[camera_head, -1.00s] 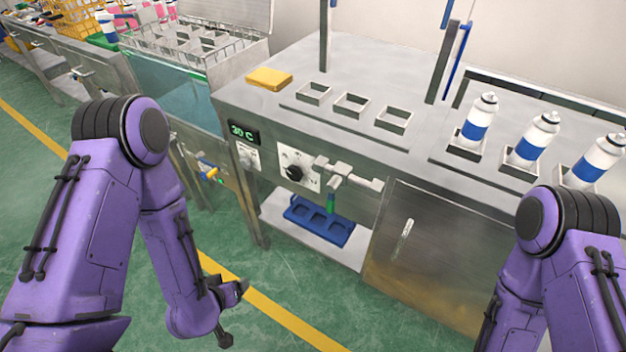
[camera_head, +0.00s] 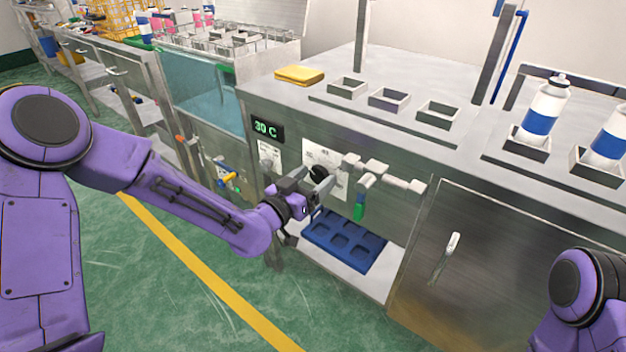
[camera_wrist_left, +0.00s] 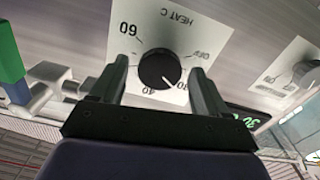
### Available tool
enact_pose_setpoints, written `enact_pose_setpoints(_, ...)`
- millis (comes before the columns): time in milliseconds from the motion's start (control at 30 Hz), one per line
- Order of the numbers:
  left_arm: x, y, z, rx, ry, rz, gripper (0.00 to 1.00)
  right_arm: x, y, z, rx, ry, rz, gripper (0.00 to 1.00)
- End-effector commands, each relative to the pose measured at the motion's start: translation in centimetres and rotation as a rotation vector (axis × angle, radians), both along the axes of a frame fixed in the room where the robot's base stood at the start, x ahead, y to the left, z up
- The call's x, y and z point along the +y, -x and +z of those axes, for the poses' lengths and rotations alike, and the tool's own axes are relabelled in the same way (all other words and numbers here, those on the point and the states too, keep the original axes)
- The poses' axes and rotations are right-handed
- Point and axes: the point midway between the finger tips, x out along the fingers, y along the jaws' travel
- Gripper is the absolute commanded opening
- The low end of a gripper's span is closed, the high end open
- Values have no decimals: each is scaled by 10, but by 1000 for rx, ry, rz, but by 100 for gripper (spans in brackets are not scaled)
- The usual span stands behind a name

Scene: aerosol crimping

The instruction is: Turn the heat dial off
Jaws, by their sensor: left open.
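The black heat dial (camera_wrist_left: 160,70) sits on a white plate (camera_wrist_left: 215,32) marked HEAT C, OFF, 30, 40 and 60. Its white pointer mark is toward 30. In the left wrist view my open left gripper (camera_wrist_left: 159,68) has one finger on each side of the dial; contact is not clear. In the head view the left gripper (camera_head: 318,186) is at the panel front and partly covers the dial and its plate (camera_head: 325,155). The temperature display (camera_head: 266,129) reads 30 C. My right gripper is out of view.
A pipe valve with a green handle (camera_head: 359,211) is just right of the dial. A second control plate (camera_head: 268,158) is on the left. A blue tray (camera_head: 345,240) lies on the shelf below. A yellow sponge (camera_head: 300,75) lies on the counter.

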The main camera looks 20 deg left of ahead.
Motion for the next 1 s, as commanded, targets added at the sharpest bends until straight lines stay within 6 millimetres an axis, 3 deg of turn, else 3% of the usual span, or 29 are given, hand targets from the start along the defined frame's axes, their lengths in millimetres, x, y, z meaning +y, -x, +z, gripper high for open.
enact_pose_setpoints(267, -1, -3, 0, 0, 1, -1, 75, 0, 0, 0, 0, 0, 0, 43)
enact_pose_setpoints(433, -1, -3, 0, 0, 1, 0, 23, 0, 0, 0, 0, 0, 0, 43)
enact_pose_setpoints(467, -1, -3, 0, 0, 1, 0, 19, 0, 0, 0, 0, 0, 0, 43)
enact_pose_setpoints(767, -1, -3, 0, 10, 27, 1, 19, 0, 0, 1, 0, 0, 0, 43)
enact_pose_setpoints(1000, 0, -3, 0, 54, 144, 2, 19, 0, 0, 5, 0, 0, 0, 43)
